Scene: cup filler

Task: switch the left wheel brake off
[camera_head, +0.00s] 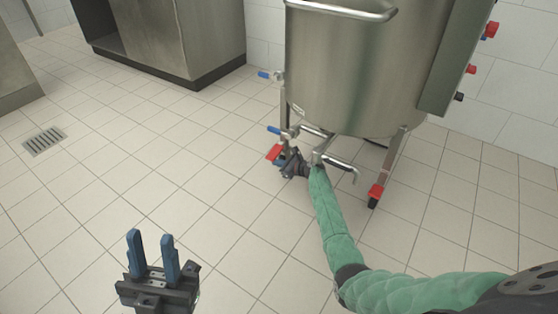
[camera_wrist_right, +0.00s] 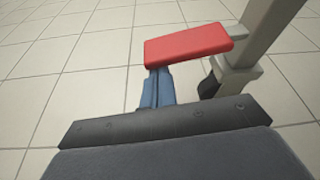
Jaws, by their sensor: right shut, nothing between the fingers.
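The left wheel brake is a red pedal (camera_head: 274,153) at the foot of the steel tank's left leg. In the right wrist view the red pedal (camera_wrist_right: 188,45) lies just beyond my right gripper's fingertips, and part of a dark wheel (camera_wrist_right: 208,88) shows below and right of it. My right gripper (camera_wrist_right: 157,80) is shut and empty, its blue fingers together, with the tips at or under the pedal's near edge; I cannot tell whether they touch. In the head view the right gripper is largely dark and small beside the pedal. My left gripper (camera_head: 152,250) is open and empty above the floor.
The steel tank (camera_head: 350,70) stands on wheeled legs. A second red brake (camera_head: 376,191) is on its right leg. Blue-handled valves (camera_head: 273,130) and a bent pipe (camera_head: 342,163) stick out near my right arm. A floor drain (camera_head: 43,141) lies left; the tiled floor is clear.

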